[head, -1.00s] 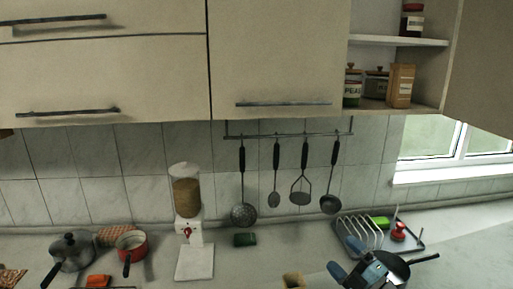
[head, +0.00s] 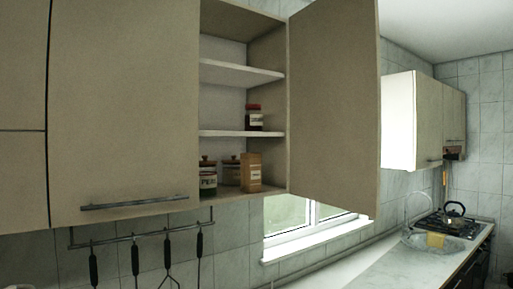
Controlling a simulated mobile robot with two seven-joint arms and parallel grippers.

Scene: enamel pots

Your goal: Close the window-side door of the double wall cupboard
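The double wall cupboard has its window-side door (head: 335,105) standing open, swung out to the right and hiding part of the wall behind it. The other door (head: 125,110) of the cupboard is shut, with a horizontal bar handle (head: 134,203) near its bottom edge. Neither of my grippers shows in the head view now.
A window (head: 305,220) is below the open door. A utensil rail (head: 140,234) hangs under the shut door. At the right are a counter (head: 375,264), a kettle (head: 454,212) on a stove and another wall cupboard (head: 425,120). The space before the open door looks clear.

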